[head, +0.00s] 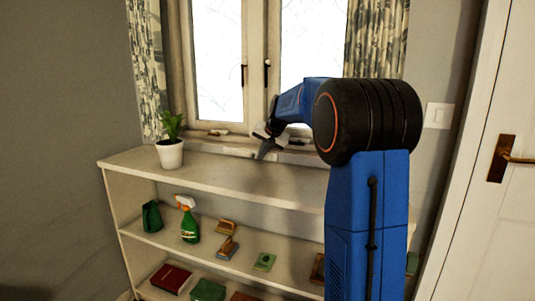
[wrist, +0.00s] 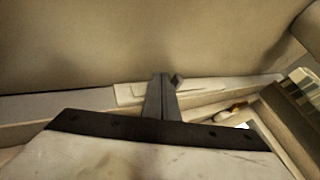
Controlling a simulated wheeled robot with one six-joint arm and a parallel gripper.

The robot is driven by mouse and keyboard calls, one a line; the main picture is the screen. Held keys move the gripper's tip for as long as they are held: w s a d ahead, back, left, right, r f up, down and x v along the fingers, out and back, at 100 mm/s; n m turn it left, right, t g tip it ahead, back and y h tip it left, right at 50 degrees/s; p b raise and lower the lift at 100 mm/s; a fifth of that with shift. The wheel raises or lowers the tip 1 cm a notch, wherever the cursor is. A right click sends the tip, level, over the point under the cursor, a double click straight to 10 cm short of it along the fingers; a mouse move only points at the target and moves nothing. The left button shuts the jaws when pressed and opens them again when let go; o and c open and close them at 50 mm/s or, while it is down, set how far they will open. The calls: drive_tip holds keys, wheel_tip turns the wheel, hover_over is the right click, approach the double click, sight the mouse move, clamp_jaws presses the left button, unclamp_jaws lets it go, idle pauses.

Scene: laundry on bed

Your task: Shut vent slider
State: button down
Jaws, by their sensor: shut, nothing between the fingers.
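My gripper (head: 262,153) is shut and empty. It points down in front of the window's lower frame, above the shelf top. In the wrist view its fingers (wrist: 163,92) reach toward a pale flat strip (wrist: 128,94) on a long ledge, which looks like the vent slider. The fingers hide part of this strip. I cannot tell whether they touch it. In the head view a pale strip (head: 238,151) shows under the window sill, just left of the gripper. How far the slider stands open cannot be made out.
The window (head: 217,62) is behind the gripper. A potted plant (head: 170,147) stands left on the shelf unit (head: 215,175). A door (head: 490,210) is at right. The shelf top's middle is clear.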

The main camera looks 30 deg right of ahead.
drive_tip(key=shift+w+a, duration=0.5)
drive_tip(key=shift+w, duration=0.15)
drive_tip(key=w+a, duration=0.3)
drive_tip(key=w, duration=0.2)
drive_tip(key=shift+a, duration=0.4)
drive_tip(key=shift+s, duration=0.1)
